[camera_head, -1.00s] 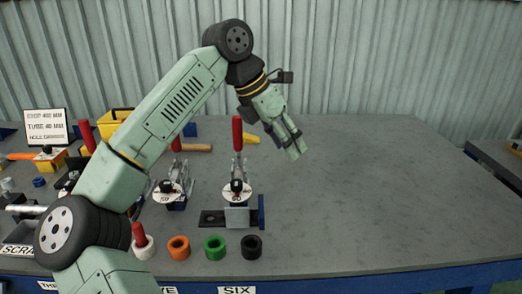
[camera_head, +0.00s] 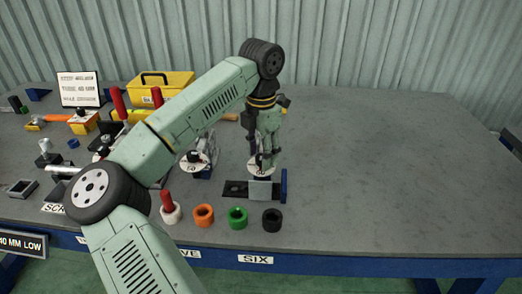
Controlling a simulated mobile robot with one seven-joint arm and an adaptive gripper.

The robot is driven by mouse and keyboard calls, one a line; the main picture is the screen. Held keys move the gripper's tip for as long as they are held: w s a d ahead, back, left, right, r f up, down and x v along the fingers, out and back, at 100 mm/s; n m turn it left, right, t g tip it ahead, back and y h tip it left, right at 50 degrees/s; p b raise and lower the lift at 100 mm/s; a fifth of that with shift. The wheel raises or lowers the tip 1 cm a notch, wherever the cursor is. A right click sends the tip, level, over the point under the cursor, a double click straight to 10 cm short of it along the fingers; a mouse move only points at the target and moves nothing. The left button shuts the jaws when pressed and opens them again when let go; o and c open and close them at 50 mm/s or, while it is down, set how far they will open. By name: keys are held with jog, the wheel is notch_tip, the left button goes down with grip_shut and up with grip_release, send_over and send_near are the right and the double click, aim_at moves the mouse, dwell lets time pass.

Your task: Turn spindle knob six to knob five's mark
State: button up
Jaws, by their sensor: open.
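Spindle knob six is the small dark knob on a white dial (camera_head: 262,171) on the station above the SIX label (camera_head: 256,259). My gripper (camera_head: 267,158) is open and points down at this dial. Its fingers cover most of the knob, so I cannot tell whether they touch it or where its mark points. Knob five's white dial (camera_head: 193,163) is on the station to the left, partly behind my arm. Its dark knob shows, but its mark is too small to read.
White, orange (camera_head: 203,215), green (camera_head: 237,217) and black (camera_head: 272,219) rings stand along the front. A yellow toolbox (camera_head: 162,86) and a sign (camera_head: 79,89) stand at the back left. The right side of the grey table (camera_head: 390,170) is clear.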

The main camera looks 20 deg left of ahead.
jog(key=shift+f, duration=0.2)
grip_shut()
dwell(0.6)
